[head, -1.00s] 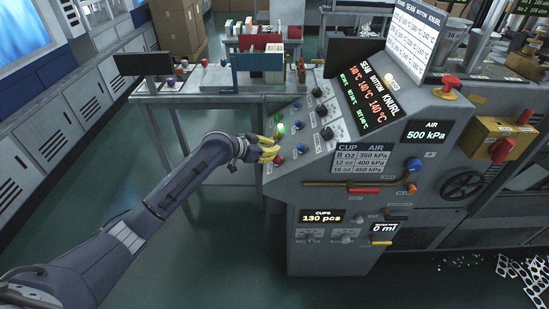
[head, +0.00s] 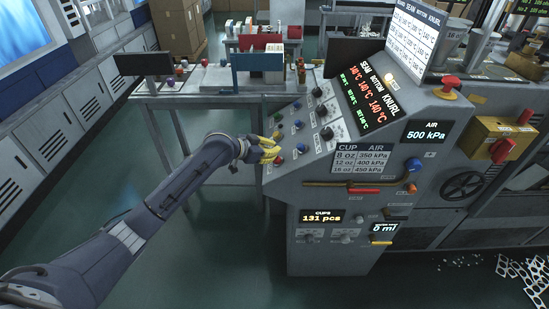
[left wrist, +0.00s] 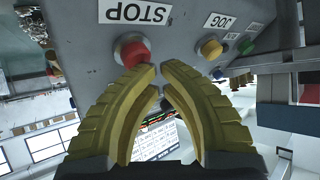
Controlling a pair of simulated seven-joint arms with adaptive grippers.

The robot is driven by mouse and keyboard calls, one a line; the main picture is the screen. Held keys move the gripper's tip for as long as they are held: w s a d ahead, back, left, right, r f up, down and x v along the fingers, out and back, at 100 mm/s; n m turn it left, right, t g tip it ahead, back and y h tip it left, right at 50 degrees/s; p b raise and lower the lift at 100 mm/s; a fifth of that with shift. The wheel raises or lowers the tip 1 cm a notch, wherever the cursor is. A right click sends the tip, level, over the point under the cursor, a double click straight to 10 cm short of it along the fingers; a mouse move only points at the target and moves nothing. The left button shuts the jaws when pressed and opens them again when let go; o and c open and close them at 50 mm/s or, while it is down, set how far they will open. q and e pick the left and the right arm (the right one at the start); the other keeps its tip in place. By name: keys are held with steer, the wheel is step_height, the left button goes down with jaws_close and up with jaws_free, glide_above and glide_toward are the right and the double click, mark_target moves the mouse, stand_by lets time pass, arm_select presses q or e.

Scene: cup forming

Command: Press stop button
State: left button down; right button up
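The red stop button (left wrist: 132,50) sits on the grey panel below an upside-down STOP label (left wrist: 134,12) in the left wrist view. In the head view it is a small red knob (head: 278,160) at the lower left edge of the sloped panel. My left gripper (left wrist: 159,68) has yellow ribbed fingers with tips almost together and nothing between them. One fingertip overlaps the lower right of the red button in this view; I cannot tell whether they touch. In the head view my left gripper (head: 279,148) is just above the red button. My right gripper is not in view.
A yellow button (left wrist: 210,48) near a JOG label and a green button (left wrist: 245,46) lie beside the stop button. Blue knobs (head: 299,125) and black dials (head: 326,133) are close on the panel. A counter (head: 322,217) reads 131 pcs. Open floor lies left of the machine.

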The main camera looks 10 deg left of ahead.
arm_select(q)
steer(key=shift+s+a+r, duration=0.1)
steer(key=shift+a+r, duration=0.4)
steer(key=shift+r, duration=0.2)
steer(key=a+r, duration=0.2)
steer(key=r, duration=0.2)
steer(key=shift+s+a, duration=0.3)
steer(key=shift+a, duration=0.1)
stand_by(0.8)
